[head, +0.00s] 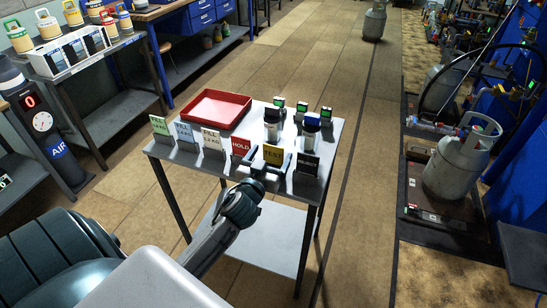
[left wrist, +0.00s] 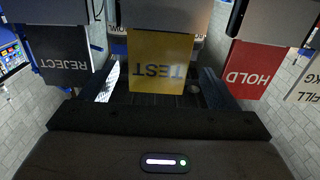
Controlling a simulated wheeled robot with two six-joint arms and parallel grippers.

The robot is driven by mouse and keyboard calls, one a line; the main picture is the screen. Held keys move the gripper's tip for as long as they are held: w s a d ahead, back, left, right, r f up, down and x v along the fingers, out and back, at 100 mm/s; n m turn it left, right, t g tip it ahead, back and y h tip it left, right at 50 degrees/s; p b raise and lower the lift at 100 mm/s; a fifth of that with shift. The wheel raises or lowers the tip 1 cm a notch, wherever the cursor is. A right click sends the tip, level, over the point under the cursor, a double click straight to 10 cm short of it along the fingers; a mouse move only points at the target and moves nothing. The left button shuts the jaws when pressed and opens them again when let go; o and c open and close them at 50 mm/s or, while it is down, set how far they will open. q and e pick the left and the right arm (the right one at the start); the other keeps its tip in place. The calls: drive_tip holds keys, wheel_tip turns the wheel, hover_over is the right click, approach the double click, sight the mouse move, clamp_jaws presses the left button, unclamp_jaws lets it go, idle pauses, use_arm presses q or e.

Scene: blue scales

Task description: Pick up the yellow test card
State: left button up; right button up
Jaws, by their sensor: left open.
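The yellow test card (head: 273,156) stands upright in a row of cards near the front edge of the grey table. In the left wrist view the yellow card (left wrist: 160,45) appears upside down, lettered TEST. My left gripper (head: 268,161) is open, with one finger on each side of the yellow card. The left wrist view shows the same fingers (left wrist: 162,86) apart, with the card's lettered end between them and gaps at both sides. My right gripper is not in view.
The red HOLD card (head: 240,149) stands left of the yellow card, and the dark REJECT card (head: 306,163) stands right. Several other cards continue leftward. A red tray (head: 247,99) lies behind. Two jars with dark lids (head: 311,121) and small devices with green displays stand at the back right.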

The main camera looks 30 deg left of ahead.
sight(273, 154)
use_arm(q)
drive_tip(key=p+x, duration=0.1)
drive_tip(key=x, duration=0.2)
drive_tip(key=shift+w+f, duration=0.15)
drive_tip(key=shift+w, duration=0.3)
drive_tip(key=c, duration=1.1)
drive_tip(key=shift+o, duration=0.2)
